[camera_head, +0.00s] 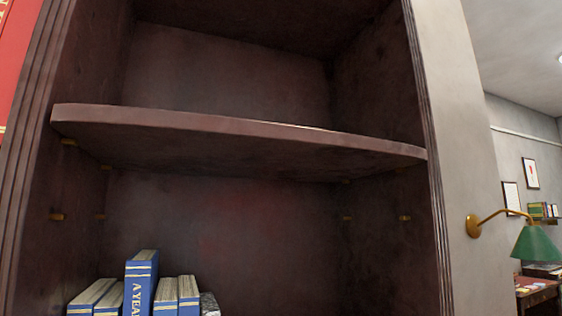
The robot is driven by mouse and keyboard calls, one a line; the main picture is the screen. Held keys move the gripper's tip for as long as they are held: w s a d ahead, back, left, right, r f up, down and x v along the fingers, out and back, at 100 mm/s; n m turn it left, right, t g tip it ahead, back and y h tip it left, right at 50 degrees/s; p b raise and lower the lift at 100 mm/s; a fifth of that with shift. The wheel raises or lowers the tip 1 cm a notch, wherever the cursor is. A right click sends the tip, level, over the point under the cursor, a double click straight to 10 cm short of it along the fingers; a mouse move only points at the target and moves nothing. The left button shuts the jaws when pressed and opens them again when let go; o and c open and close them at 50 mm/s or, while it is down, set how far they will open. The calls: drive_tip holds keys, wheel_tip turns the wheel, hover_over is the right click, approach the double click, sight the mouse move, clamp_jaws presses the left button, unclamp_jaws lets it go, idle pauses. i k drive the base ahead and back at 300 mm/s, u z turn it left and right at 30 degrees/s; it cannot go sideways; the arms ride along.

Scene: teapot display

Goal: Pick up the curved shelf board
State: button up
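The curved shelf board (230,133) is dark reddish brown and spans the inside of a dark wooden bookcase (434,200). Its front edge bows outward, and I see its front edge and underside. It sits tilted in the picture, with its left end higher than its right end. Its top face is mostly hidden from this low angle. Small brass shelf pegs show near its left end (69,142) and below it on both side walls. My gripper is not in view.
Several blue books (141,284) stand at the lower left of the bookcase, below the board. A green wall lamp (537,244) juts out at the right. Behind it are a desk (538,298) and framed pictures. The space directly under the board is clear.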

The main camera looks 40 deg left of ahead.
sight(131, 139)
drive_tip(key=k, duration=2.5)
drive_tip(key=u, duration=0.95)
drive_tip(key=i, duration=1)
